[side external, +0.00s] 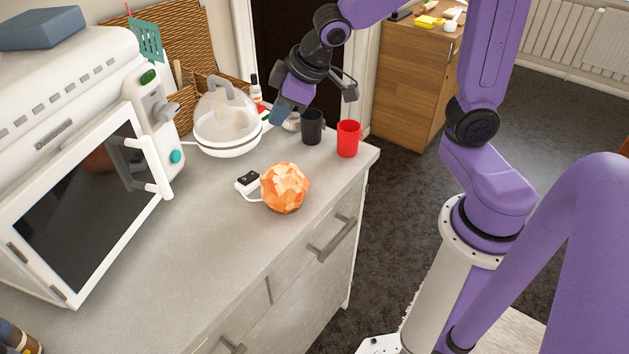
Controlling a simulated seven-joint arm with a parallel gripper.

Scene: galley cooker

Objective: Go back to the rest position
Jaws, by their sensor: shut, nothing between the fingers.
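My gripper (281,112) is at the upper middle of the side external view, at the end of my purple and black arm. It points down over the far end of the counter, between the white domed cooker and the black cup. It is shut and holds nothing that I can see. Its fingertips are small and partly lost against the things behind them. I cannot tell how high above the counter it is.
Close to my gripper stand a black cup (312,127), a red cup (348,139) and a white domed cooker (227,121). An orange faceted lamp (285,188) and a white toaster oven (75,150) are nearer. The counter's front (190,270) is clear.

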